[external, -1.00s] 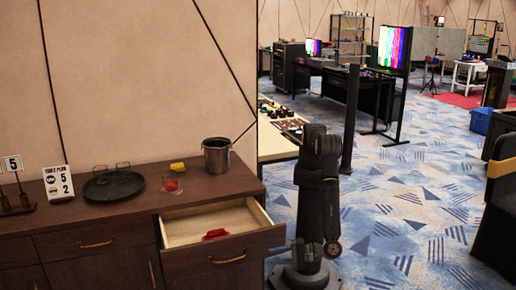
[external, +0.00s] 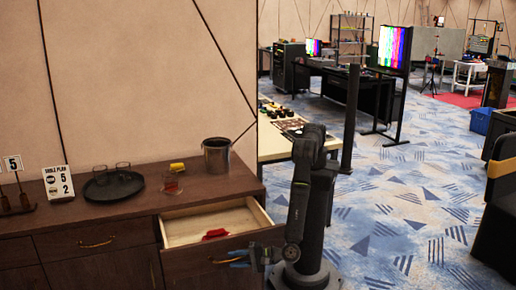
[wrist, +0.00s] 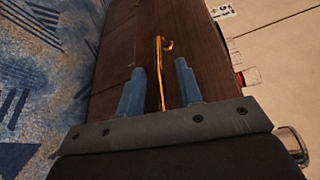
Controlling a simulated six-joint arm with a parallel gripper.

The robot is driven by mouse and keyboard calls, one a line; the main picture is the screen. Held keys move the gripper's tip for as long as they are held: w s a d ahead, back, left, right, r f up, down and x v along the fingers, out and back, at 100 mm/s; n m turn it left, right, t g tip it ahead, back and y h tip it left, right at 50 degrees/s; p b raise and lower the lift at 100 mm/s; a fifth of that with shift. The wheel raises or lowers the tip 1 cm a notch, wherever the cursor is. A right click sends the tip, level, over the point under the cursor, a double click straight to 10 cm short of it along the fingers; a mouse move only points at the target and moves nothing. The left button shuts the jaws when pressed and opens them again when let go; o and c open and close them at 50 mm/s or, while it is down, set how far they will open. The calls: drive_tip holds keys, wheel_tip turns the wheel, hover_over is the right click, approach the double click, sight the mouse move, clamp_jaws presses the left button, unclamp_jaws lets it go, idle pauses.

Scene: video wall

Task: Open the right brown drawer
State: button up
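The right brown drawer (external: 224,236) is pulled out of the dark wooden cabinet and shows its pale inside. A red object (external: 215,234) lies in it. My gripper (external: 236,259) is at the drawer's front, by the brass handle. In the wrist view my two blue-grey fingers (wrist: 157,66) stand apart, with the brass handle (wrist: 162,60) of the drawer front (wrist: 140,35) in line between them. The fingers do not look closed on the handle.
Another closed drawer (external: 95,240) is at left. Patterned floor lies at right.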

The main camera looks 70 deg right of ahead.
drive_tip(key=shift+x, duration=0.95)
drive_tip(key=shift+c, duration=0.2)
clamp_jaws()
drive_tip(key=shift+s+a, duration=0.1)
drive_tip(key=s+a, duration=0.3)
